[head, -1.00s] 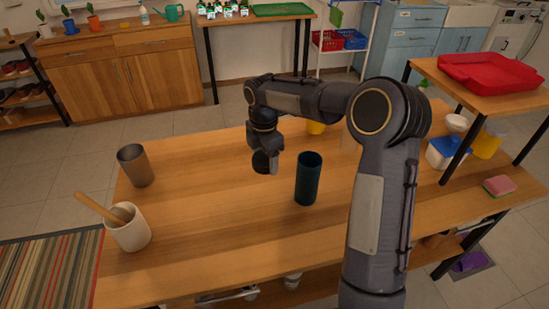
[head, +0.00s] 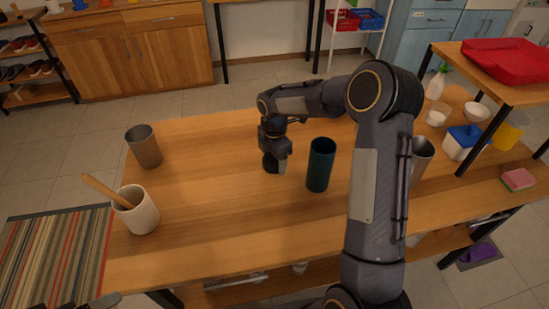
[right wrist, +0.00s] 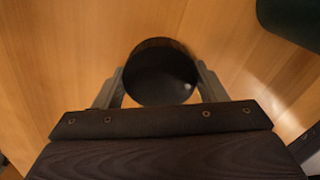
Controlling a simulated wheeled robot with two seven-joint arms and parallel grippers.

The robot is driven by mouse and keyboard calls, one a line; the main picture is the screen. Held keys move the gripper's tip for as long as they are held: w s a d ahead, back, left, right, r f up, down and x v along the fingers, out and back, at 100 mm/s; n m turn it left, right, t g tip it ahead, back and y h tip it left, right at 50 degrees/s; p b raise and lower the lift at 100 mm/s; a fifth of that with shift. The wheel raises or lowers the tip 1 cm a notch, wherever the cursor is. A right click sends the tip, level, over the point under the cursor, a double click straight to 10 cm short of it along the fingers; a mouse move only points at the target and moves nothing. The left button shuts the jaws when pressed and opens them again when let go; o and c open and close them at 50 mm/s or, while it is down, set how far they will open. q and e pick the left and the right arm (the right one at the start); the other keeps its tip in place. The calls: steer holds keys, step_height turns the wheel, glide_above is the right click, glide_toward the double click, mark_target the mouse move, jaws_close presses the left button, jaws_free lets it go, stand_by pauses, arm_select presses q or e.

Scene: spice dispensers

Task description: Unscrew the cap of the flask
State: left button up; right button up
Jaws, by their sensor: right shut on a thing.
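The flask (head: 321,166) is a dark teal cylinder standing upright on the wooden table, with its top open and no cap on it. My right gripper (head: 273,163) is just left of the flask, pointing down. It is shut on a dark round cap (head: 269,164), which also shows between the two fingers in the right wrist view (right wrist: 160,78). I cannot tell whether the cap touches the table. The flask's edge shows at the upper right of the wrist view (right wrist: 292,20). A dark part at the bottom left edge looks like my left gripper (head: 98,301), mostly cut off.
On the table (head: 220,205), a metal cup (head: 144,147) and a white mortar with a pestle (head: 137,212) stand at the left. Another metal cup (head: 421,158) is partly behind my right arm. The table's front middle is clear.

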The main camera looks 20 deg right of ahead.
steer(key=shift+f, duration=0.1)
steer(key=o, duration=1.1)
